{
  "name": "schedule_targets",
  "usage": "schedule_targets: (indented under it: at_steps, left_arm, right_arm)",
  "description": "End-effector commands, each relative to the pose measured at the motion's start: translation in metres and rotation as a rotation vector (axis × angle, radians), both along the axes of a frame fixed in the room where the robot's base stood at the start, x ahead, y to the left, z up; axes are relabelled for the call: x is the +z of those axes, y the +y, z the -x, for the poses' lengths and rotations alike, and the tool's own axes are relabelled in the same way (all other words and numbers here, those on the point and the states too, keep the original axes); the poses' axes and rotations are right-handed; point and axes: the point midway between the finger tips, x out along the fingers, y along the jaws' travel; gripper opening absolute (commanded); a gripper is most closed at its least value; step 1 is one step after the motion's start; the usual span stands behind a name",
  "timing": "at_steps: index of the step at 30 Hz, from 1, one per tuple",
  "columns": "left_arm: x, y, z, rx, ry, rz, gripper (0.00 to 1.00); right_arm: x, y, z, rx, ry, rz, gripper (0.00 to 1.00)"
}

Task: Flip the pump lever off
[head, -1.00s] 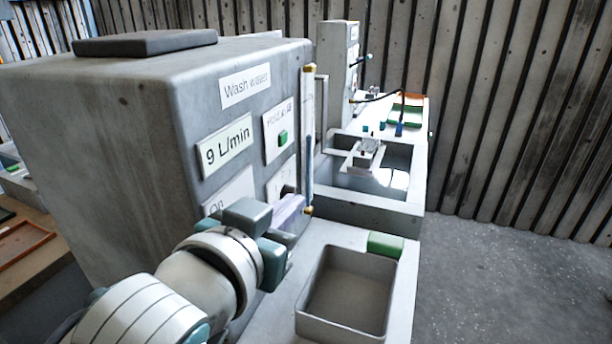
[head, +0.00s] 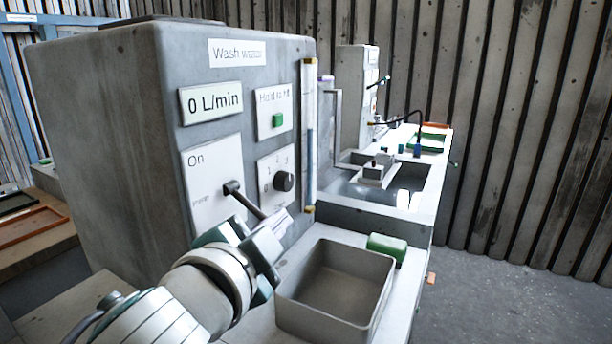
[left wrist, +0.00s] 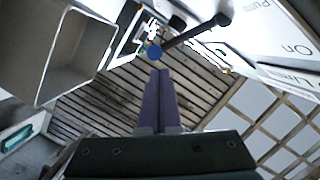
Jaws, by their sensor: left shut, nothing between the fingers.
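The pump lever (head: 246,202) is a dark rod on a white plate (head: 203,168) marked "On" at the top. It slants down and outward from its pivot. It also shows in the left wrist view (left wrist: 192,35), with a blue end just ahead of the fingers. My left gripper (head: 283,221) is shut and empty, by the lever's lower end; I cannot tell whether they touch. Its purple fingers (left wrist: 161,100) are together in the left wrist view. The display (head: 211,101) reads "0 L/min". My right gripper is not in view.
A round knob (head: 284,181) and a green button (head: 278,120) sit right of the lever plate. An open grey bin (head: 335,290) stands below, with a green block (head: 388,247) beside it. A thin vertical tube (head: 309,140) runs along the housing's edge.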

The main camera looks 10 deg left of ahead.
Motion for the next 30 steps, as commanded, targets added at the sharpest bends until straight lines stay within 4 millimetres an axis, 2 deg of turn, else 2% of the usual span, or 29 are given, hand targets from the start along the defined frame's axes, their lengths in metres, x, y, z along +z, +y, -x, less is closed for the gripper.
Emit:
schedule_targets:
  at_steps: [1,9,30]
  left_arm:
    - [-0.008,0.0,0.0,0.0,-0.007,-0.022,0.0]
    - [-0.013,0.003,-0.001,0.001,-0.035,-0.106,0.0]
    - [-0.008,0.003,-0.002,0.0,-0.041,-0.125,0.0]
  right_arm:
    - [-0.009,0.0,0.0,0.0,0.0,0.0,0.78]
    - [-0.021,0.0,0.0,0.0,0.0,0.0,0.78]
    - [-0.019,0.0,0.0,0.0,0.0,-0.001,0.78]
